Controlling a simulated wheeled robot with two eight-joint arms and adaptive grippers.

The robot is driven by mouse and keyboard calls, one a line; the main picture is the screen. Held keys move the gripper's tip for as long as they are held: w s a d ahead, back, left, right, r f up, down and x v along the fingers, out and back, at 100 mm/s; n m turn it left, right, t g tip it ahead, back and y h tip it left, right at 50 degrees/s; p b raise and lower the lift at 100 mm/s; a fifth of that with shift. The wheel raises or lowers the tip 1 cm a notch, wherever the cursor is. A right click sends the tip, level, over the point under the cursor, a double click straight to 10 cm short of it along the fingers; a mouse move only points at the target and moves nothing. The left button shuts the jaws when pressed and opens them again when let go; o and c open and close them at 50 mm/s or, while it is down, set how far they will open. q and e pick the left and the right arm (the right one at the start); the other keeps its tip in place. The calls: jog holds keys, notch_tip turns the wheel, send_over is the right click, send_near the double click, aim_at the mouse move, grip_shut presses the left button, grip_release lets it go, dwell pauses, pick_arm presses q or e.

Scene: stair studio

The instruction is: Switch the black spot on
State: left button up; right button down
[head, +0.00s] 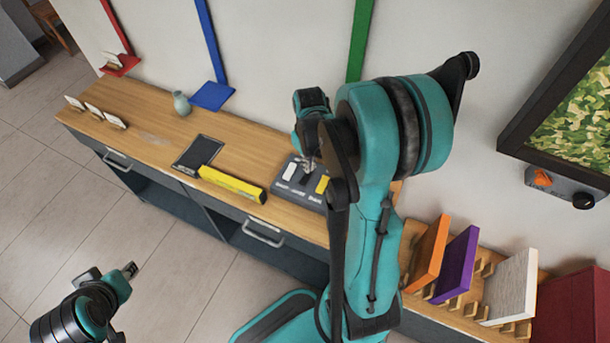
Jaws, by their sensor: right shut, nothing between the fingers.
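A grey switch panel (283,186) lies on the wooden counter. It has a white rocker (290,171), a black rocker (305,180) in the middle and a yellow rocker (322,184). My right gripper (308,166) is shut and empty, pointing down at the panel just at the far end of the black rocker. I cannot tell whether it touches. My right arm hides the panel's right edge. No lamp that I can name as the black spot shows. My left gripper (131,270) is low at the left, clear of the counter; its fingers are too small to read.
A yellow bar (232,184) and a dark tablet (198,153) lie left of the panel on the counter (150,115). A vase (181,103) stands behind. Orange, purple and white boards stand in a rack (465,310) at right. A control box (565,187) hangs under a picture.

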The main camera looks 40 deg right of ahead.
notch_tip(320, 180, up, 5)
jog(key=p, duration=0.3)
jog(key=shift+f, duration=0.1)
dwell(0.5)
